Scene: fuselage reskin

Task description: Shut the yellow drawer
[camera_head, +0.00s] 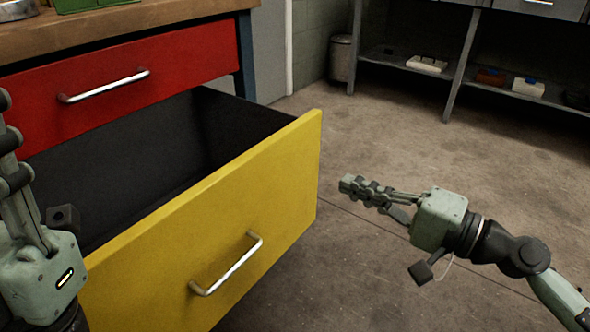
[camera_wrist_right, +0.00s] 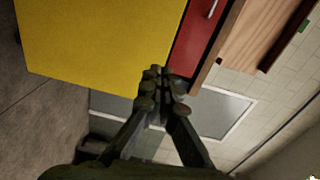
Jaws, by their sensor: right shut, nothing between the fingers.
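The yellow drawer (camera_head: 195,240) is pulled far out below a red drawer (camera_head: 110,86), and its dark inside is visible and looks empty. Its metal handle (camera_head: 228,264) is on the front face. My right gripper (camera_head: 350,185) is shut and empty, to the right of the drawer's front and apart from it. In the right wrist view its fingers (camera_wrist_right: 160,72) are together, with the yellow front (camera_wrist_right: 95,40) beyond them. My left gripper (camera_head: 8,115) is at the left edge, in front of the drawer's left part; its fingertips are partly cut off by the frame.
The red drawer is shut under a wooden worktop (camera_head: 120,22) with a green object (camera_head: 85,4) on it. A grey bin (camera_head: 341,58) and a shelf unit (camera_head: 465,65) stand at the back. The floor (camera_head: 400,140) right of the drawer is clear.

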